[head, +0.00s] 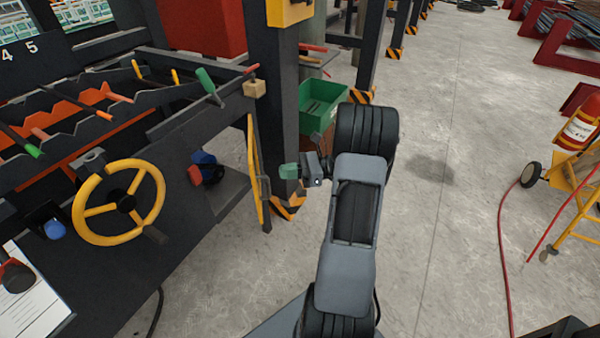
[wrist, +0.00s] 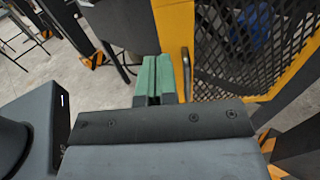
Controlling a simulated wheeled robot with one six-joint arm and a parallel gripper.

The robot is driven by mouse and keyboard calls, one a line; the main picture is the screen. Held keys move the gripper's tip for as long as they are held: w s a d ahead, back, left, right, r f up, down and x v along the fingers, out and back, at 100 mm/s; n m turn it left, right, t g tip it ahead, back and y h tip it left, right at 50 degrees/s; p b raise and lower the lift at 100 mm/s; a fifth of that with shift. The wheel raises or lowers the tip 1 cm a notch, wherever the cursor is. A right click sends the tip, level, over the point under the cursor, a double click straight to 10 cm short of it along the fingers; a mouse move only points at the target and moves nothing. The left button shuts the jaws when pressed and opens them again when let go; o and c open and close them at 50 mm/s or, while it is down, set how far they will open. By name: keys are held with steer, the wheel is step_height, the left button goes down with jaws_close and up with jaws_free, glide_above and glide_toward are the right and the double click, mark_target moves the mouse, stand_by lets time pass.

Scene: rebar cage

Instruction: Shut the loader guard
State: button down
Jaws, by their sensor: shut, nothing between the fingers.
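The loader guard (head: 252,155) is a yellow-framed panel with dark mesh. In the head view it stands nearly edge-on at the right end of the dark machine, beside the dark post, and looks swung out. In the wrist view the guard's yellow frame (wrist: 177,35) and mesh fill the upper right. A grey bar handle (head: 265,188) is on its edge and also shows in the wrist view (wrist: 186,72). My gripper (head: 289,171), with green fingers, is shut and empty, just right of the handle in the head view. In the wrist view the fingertips (wrist: 157,62) appear close beside the handle; contact cannot be told.
A dark post (head: 272,90) with a striped foot stands behind the guard. A green bin (head: 322,103) is beyond my gripper. A yellow handwheel (head: 118,202) is on the machine at left. Open concrete floor lies to the right, with a red hose (head: 503,240) and a yellow cart.

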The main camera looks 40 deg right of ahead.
steer(key=b+x, duration=0.1)
steer(key=x, duration=0.5)
steer(key=shift+a, duration=0.4)
steer(key=shift+w, duration=0.2)
